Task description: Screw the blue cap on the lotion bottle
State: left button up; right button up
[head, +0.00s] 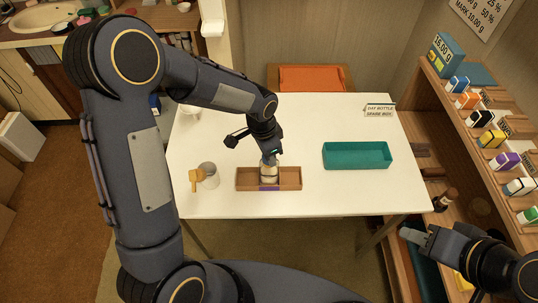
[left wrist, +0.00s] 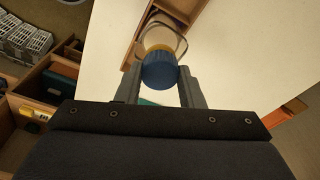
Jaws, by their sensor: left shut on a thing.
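My left gripper (head: 269,157) is above the small wooden tray on the white table, pointing down at the lotion bottle. In the left wrist view its fingers (left wrist: 160,88) are shut on the ribbed blue cap (left wrist: 160,70). The lotion bottle (head: 269,174) is pale and see-through and stands in the tray. In the left wrist view the bottle (left wrist: 166,32) shows just beyond the cap, with a yellowish ring between. Whether the cap's thread is engaged is hidden. My right gripper (head: 416,236) is at the lower right, away from the bottle; its finger gap is unclear.
The wooden tray (head: 289,185) has a purple label in front. A teal tray (head: 357,146) lies to the right, near a sign (head: 379,110). A grey cup (head: 208,169) and an orange-yellow object (head: 195,180) stand left. A shelf with several small boxes (head: 491,138) lines the right side.

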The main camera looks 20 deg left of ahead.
pick_arm(q)
jog(key=shift+m, duration=0.9)
jog(key=m+p, duration=0.1)
jog(key=m, duration=0.1)
jog(key=shift+m, duration=0.4)
jog(key=m+p, duration=0.1)
jog(key=m, duration=0.2)
jog(key=shift+w+f+g, duration=0.1)
jog(key=shift+g, duration=0.3)
jog(key=m+p, duration=0.1)
jog(key=m, duration=0.1)
jog(key=shift+m, duration=0.4)
jog(key=shift+m+g+p, duration=0.3)
jog(key=shift+m+p, duration=0.3)
jog(key=shift+m, duration=0.5)
jog(key=shift+f+m, duration=0.1)
jog(key=shift+m, duration=0.5)
